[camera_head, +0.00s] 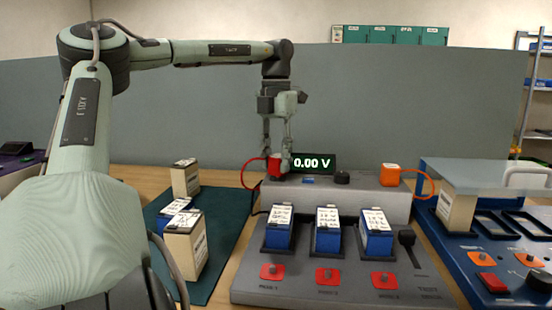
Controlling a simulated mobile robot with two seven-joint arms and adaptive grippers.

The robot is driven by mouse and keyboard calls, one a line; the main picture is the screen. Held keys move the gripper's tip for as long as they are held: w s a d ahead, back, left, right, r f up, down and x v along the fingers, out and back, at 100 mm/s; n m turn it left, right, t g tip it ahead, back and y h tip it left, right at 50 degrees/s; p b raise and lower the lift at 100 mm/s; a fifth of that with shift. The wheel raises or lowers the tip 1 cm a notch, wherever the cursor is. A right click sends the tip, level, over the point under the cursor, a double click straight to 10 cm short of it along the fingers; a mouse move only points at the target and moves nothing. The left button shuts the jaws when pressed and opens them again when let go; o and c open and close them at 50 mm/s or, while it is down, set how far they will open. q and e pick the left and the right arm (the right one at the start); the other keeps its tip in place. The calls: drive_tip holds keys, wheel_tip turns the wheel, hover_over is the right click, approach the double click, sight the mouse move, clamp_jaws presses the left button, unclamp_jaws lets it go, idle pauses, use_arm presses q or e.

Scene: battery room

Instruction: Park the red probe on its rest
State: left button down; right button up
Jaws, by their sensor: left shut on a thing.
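My left gripper (276,156) points down in the head view and is shut on the red probe (275,168). The red probe is a small red block with a red cable looping off its left side. It is at the left end of the grey meter console (335,198), beside the display (313,162), which reads 0.00 V. The fingers partly cover the probe. I cannot tell whether it touches the console top, and its rest is not clearly visible. My right gripper is not in view.
An orange block (390,175) with an orange cable stands at the console's right end. Several blue batteries (328,238) sit in front of the console. Cream batteries (186,180) stand on a green mat (228,227) at left. A blue panel (480,262) is at right.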

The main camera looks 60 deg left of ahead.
sight(276, 157)
use_arm(q)
drive_tip(key=shift+f+b, duration=0.35)
drive_tip(key=shift+f, duration=0.35)
drive_tip(key=c, duration=1.3)
unclamp_jaws()
drive_tip(key=shift+c, duration=0.2)
drive_tip(key=shift+r, duration=0.1)
drive_tip(key=shift+r+p, duration=0.35)
drive_tip(key=shift+r, duration=5.1)
